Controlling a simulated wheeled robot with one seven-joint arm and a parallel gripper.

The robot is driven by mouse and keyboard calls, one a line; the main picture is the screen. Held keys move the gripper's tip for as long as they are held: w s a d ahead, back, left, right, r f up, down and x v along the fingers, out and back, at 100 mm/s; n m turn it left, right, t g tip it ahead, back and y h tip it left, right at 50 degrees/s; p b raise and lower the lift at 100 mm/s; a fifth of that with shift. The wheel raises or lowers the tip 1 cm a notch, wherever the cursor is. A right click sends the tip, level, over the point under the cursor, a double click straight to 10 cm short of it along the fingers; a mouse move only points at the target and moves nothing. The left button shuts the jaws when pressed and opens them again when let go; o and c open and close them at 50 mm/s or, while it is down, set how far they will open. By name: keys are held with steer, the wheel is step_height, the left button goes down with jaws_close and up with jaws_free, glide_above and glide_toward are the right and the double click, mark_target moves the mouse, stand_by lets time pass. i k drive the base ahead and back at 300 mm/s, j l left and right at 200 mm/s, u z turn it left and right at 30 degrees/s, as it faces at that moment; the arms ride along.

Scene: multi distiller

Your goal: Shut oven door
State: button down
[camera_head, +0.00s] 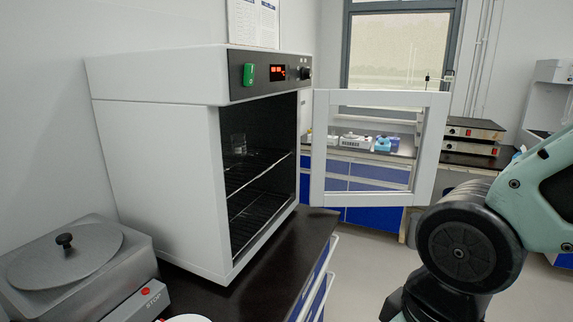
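The white oven (160,170) stands on the dark bench at the left. Its front panel has a green switch, a red display and a knob. Its door (432,150), a white frame around a clear window, stands wide open, swung out to the right. A clear glass vessel (239,143) sits on the upper wire rack inside. My arm is at the right, its dark joint just below and right of the door's lower right corner; I cannot tell whether they touch. My gripper is not in view.
A grey lidded device (75,268) with a red STOP button stands on the bench (290,262) at the front left. Another bench with blue drawers and small instruments (355,141) is behind the door. Bare floor (362,275) shows between bench and arm.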

mark_target(370, 148)
steer(key=i+l+u, duration=0.1)
steer(key=i+l, duration=0.6)
steer(key=l, duration=0.15)
steer(key=i+l+u, duration=0.15)
steer(key=i+l, duration=0.5)
steer(key=l, duration=0.2)
steer(key=i, duration=0.35)
steer(key=u, duration=0.05)
